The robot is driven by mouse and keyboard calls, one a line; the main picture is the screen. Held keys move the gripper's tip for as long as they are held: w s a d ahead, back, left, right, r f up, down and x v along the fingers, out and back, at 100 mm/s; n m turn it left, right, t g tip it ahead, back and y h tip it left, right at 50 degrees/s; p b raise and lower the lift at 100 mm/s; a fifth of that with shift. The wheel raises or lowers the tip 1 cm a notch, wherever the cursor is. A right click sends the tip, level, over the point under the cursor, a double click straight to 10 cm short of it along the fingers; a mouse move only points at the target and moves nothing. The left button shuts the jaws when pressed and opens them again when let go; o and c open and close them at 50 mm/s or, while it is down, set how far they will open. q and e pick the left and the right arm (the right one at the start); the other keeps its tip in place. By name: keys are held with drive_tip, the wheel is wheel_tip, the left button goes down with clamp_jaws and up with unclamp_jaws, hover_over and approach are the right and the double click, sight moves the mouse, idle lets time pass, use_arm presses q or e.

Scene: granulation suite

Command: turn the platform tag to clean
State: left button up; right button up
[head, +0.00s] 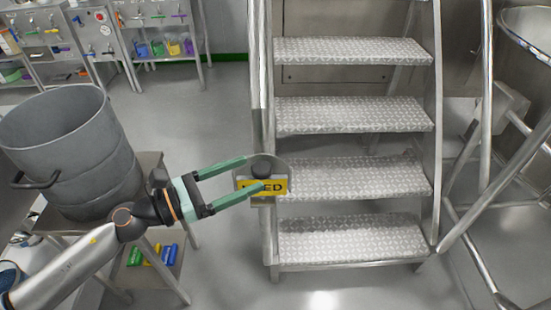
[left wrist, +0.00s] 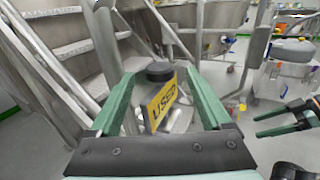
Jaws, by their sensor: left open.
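The platform tag (head: 275,187) is a yellow plate that reads USED, with a dark round knob (head: 263,167) above it. It is mounted on a rounded plate at the left rail of the steps. My left gripper (head: 252,174) is open, its green fingers reaching toward the tag; the lower finger covers part of the lettering. In the left wrist view the tag (left wrist: 163,104) and knob (left wrist: 160,71) show between the open fingers, apart from both. My right gripper (left wrist: 257,125) shows at the right of that view, open and empty.
Metal steps (head: 352,115) with patterned treads rise behind and right of the tag. A grey drum (head: 70,150) stands on a trolley at the left, with coloured items (head: 150,254) on its lower shelf. Metal tubes (head: 480,130) stand at the right. The floor between trolley and steps is clear.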

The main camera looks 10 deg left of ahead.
sight(268, 164)
use_arm(q)
drive_tip(key=p+x, duration=0.2)
drive_tip(key=x, duration=0.4)
drive_tip(key=shift+r, duration=0.15)
drive_tip(key=shift+x, duration=0.8)
clamp_jaws()
